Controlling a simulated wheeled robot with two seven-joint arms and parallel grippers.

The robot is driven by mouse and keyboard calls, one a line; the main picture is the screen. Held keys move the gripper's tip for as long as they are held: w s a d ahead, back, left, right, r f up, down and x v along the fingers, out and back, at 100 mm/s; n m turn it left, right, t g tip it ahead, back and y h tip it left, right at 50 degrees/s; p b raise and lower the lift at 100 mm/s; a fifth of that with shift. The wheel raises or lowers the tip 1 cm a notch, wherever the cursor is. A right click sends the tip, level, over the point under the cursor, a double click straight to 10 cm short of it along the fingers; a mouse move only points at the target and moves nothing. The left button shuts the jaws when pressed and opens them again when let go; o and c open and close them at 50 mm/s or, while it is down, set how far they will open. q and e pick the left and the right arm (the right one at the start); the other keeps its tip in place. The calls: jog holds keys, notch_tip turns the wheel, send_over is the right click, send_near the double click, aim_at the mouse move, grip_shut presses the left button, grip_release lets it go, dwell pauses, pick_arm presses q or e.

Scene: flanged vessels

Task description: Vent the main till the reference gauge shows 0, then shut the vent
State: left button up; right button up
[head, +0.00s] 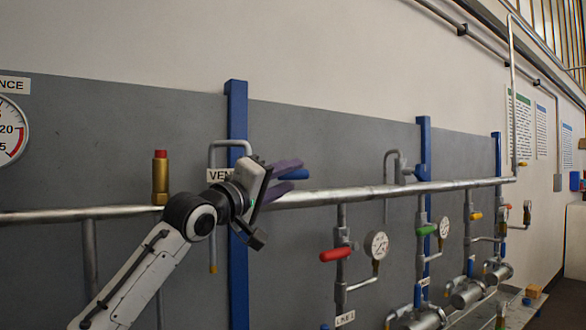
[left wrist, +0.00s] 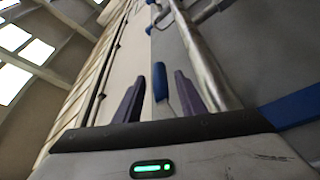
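My left gripper (head: 288,170) is at the main pipe beside the vent label (head: 219,175), which it partly covers. Its purple fingers are apart. A blue vent handle (head: 294,174) shows at the fingers. In the left wrist view the blue handle (left wrist: 160,82) lies between the open fingers (left wrist: 158,98), with a gap on the left; contact on the right is unclear. The valve body is hidden behind my gripper. The reference gauge (head: 10,132) is cut off at the left edge, and its needle cannot be read. My right gripper is not in view.
The main pipe (head: 400,189) runs along the grey wall panel. A brass relief valve with a red cap (head: 160,178) stands left of my gripper. To the right are a red handle (head: 335,254), a small gauge (head: 376,245) and a green handle (head: 427,230).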

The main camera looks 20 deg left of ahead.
pick_arm(q)
jog(key=shift+x, duration=1.15)
grip_shut()
